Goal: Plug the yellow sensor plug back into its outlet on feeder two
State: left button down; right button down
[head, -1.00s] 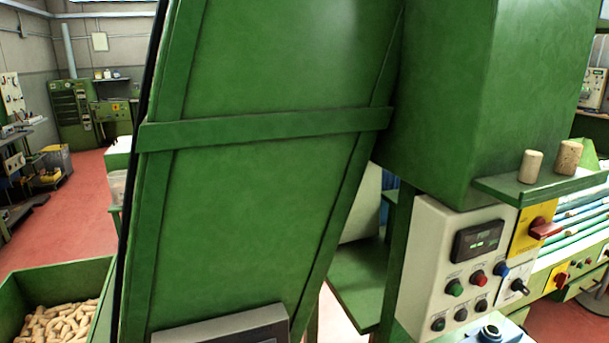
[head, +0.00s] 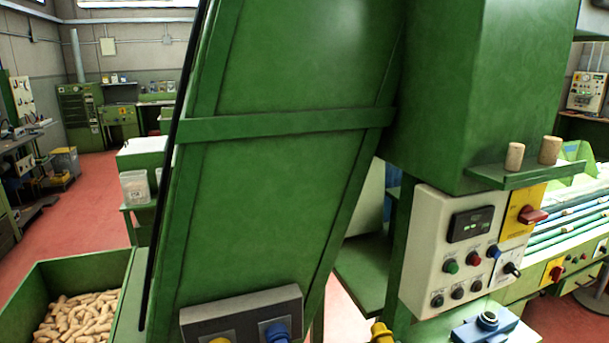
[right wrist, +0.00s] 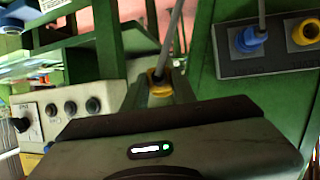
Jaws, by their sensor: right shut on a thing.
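The yellow sensor plug (right wrist: 156,84) is held between the fingertips of my right gripper (right wrist: 158,92), and a grey cable runs up from it in the right wrist view. A yellow plug top (head: 381,333) also shows at the bottom edge of the head view. The dark grey outlet box (head: 243,304) is on the sloped green feeder. Its yellow outlet (right wrist: 305,32) is an empty-looking ring with a dark centre, beside a blue plug (right wrist: 250,39) with a cable. The held plug is apart from the box. My left gripper is not in view.
A white control panel (head: 431,236) with knobs and buttons stands right of the feeder. Two corks (head: 515,157) stand on a green ledge above it. A blue device (head: 470,332) is below the panel. A green bin (head: 60,270) of corks is at left.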

jog(key=w+d+r+m+h, duration=0.1)
jog(key=d+r, duration=0.1)
jog(key=r, duration=0.3)
jog(key=w+d+r+m+h, duration=0.1)
jog(key=d+r, duration=0.1)
jog(key=r, duration=0.4)
jog(key=shift+w+r, duration=0.25)
jog(key=shift+w, duration=0.05)
jog(key=shift+a, duration=0.1)
